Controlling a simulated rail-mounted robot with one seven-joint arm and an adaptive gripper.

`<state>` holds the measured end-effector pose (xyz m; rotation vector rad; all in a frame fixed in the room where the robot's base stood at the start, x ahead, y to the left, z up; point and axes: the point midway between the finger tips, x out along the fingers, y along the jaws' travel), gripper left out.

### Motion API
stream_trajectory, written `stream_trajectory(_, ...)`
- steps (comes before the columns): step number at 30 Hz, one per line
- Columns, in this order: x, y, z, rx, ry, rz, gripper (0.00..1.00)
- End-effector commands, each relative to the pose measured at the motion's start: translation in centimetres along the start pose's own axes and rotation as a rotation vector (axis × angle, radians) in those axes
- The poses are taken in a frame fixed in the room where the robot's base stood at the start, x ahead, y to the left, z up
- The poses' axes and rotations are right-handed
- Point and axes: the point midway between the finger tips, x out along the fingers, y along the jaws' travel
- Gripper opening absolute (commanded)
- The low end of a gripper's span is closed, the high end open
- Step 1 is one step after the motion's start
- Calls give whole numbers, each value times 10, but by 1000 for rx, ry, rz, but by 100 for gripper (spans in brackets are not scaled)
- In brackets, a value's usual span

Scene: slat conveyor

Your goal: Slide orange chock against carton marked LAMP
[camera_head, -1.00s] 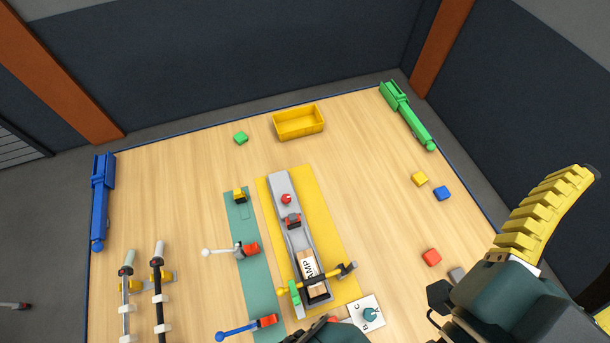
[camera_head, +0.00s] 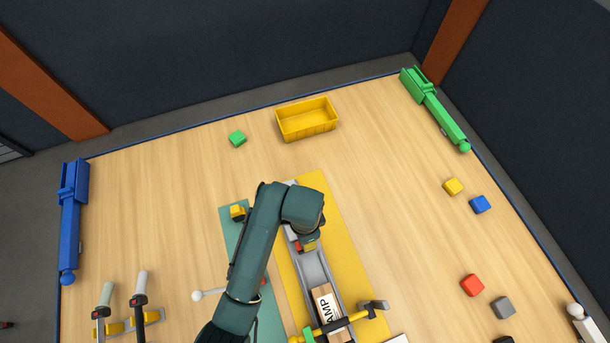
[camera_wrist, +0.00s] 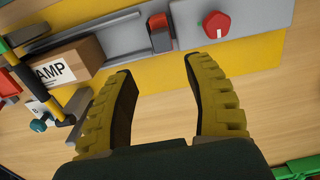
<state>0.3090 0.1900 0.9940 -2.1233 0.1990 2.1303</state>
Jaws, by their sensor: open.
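The orange-red chock (camera_wrist: 160,36) sits on the grey conveyor channel (camera_wrist: 125,35); in the head view my arm mostly covers it. The carton (camera_head: 326,308), on which "AMP" can be read, lies in the same channel and also shows in the wrist view (camera_wrist: 75,62). A bare stretch of channel separates carton and chock. My gripper (camera_wrist: 160,70) is open and empty, its yellow ribbed fingers spread. In the wrist view the chock appears just beyond the fingertips, between their lines. My gripper (camera_head: 308,245) is over the channel in the head view. Its exact height is unclear.
A red knob (camera_wrist: 217,24) is on the conveyor just right of the chock. A yellow bar (camera_head: 335,325) with dark ends crosses the channel at the carton. A yellow mat (camera_head: 350,250) lies under the conveyor. Wooden table is clear to the right, before several small blocks.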

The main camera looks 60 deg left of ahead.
Motion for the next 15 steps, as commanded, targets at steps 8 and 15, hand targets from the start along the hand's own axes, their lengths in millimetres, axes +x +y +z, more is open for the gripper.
stream_trajectory(8,69,0,0,0,0,1,52)
stream_trajectory(15,111,-1,-1,0,3,-3,52)
